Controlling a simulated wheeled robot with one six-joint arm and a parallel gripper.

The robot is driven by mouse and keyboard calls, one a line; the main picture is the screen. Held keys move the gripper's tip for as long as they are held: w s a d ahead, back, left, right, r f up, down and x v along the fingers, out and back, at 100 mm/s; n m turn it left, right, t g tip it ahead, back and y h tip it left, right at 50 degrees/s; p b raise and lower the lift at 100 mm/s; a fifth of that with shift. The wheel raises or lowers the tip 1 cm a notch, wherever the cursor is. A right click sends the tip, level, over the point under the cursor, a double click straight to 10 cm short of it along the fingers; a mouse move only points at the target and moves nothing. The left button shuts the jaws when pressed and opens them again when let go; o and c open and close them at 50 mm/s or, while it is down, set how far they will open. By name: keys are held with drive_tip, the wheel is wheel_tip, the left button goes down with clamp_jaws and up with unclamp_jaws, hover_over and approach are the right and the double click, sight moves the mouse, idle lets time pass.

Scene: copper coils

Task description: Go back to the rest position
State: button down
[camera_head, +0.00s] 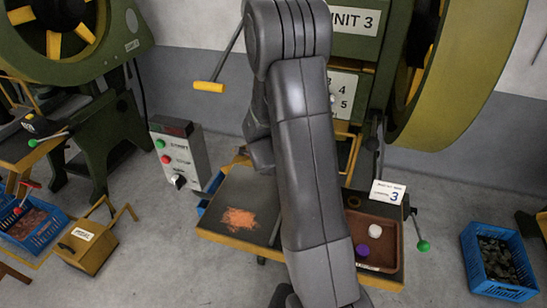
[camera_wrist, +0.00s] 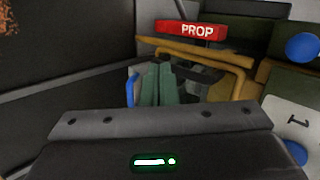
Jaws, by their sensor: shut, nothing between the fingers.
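In the camera_head view my dark grey arm runs up the middle of the picture, and its end is hidden behind its own links. In the camera_wrist view the dark body of my gripper (camera_wrist: 160,88) fills the bottom, with a lit green mark. Its greenish fingers appear close together above the body, shut and with nothing held. Beyond them are a red PROP sign (camera_wrist: 191,30) and a yellow-brown bar (camera_wrist: 205,57).
A worktable holds copper-coloured scraps (camera_head: 239,218) and a brown tray (camera_head: 381,262) with a white and a purple piece. Blue crates (camera_head: 497,262) stand at right and left. A control box (camera_head: 180,152) and green presses (camera_head: 436,85) stand behind.

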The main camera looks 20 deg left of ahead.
drive_tip(key=a+p+v, duration=0.1)
drive_tip(key=v, duration=0.5)
drive_tip(key=shift+s+a+r, duration=0.25)
drive_tip(key=shift+s+a, duration=0.1)
drive_tip(key=shift+a, duration=0.05)
